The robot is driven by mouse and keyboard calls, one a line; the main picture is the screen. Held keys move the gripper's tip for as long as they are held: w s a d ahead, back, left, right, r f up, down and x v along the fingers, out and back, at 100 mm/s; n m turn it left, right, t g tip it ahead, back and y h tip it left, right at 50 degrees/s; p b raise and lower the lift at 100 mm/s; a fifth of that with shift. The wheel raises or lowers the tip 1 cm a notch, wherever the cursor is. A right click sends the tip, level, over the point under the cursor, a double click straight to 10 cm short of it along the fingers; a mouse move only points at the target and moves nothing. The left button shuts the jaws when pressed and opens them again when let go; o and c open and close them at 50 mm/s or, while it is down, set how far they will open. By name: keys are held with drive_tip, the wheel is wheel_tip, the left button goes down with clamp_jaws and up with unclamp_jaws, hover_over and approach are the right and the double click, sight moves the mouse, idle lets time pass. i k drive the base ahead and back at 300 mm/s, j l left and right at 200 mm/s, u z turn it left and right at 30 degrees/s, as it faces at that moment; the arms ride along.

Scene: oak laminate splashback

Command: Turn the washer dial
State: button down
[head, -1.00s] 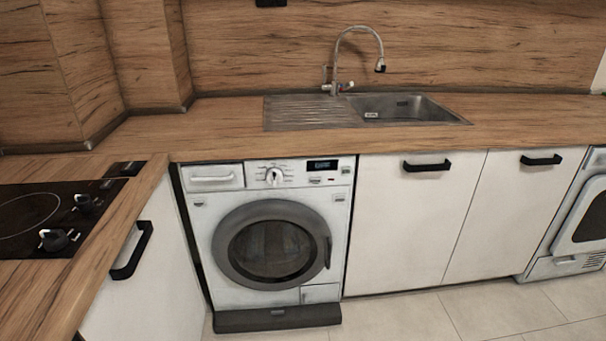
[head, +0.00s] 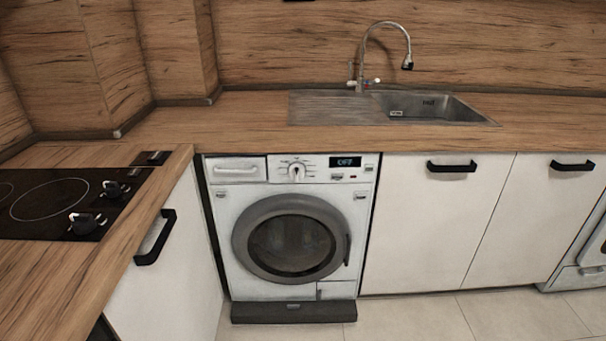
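The washer (head: 222,262) is a white front-loader under the wooden counter, with its round grey-rimmed door shut. Its dial (head: 297,172) is a small round light knob on the top panel, between the detergent drawer (head: 239,169) and the display (head: 346,162). The display reads OFF. The dial's exact angle is too small to tell. My gripper is not in view, and nothing touches the dial.
A cooktop (head: 70,205) with dark knobs lies on the left counter. A cabinet with a black handle (head: 156,238) stands left of the washer. A sink (head: 430,108) with a tall tap (head: 362,60) is above right. The floor (head: 440,318) before the washer looks clear.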

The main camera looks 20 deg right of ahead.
sight(297, 170)
drive_tip(key=i+l+z, duration=0.25)
drive_tip(key=i+l, duration=0.15)
drive_tip(key=l, duration=0.25)
drive_tip(key=i+l+z, duration=0.2)
drive_tip(key=i+l, duration=0.3)
